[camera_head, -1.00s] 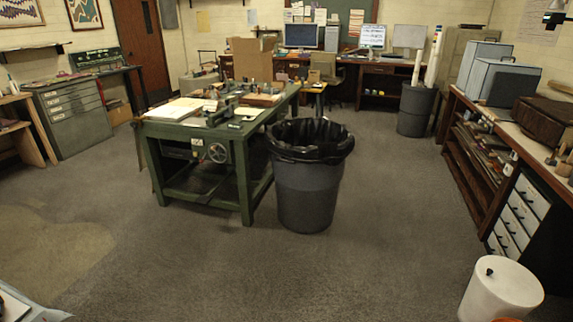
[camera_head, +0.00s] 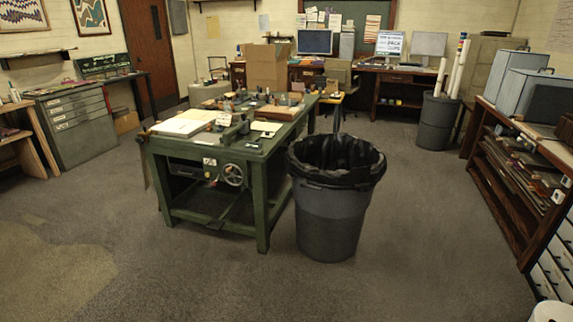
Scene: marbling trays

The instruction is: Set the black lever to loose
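I cannot pick out the black lever with certainty at this distance. A green workbench (camera_head: 262,205) stands in the middle of the room, with a spoked handwheel (camera_head: 233,175) on its front. On its top are a green metal fixture (camera_head: 229,134), papers (camera_head: 183,123) and several small objects too small to make out. A thin dark upright shape (camera_head: 337,108) shows above the bin at the bench's right end; I cannot tell what it is.
A grey bin with a black liner (camera_head: 330,222) stands close against the bench's right side. A wooden shelf unit (camera_head: 505,190) runs along the right, and grey drawers (camera_head: 77,130) stand at the left. The carpet in front of the bench is clear.

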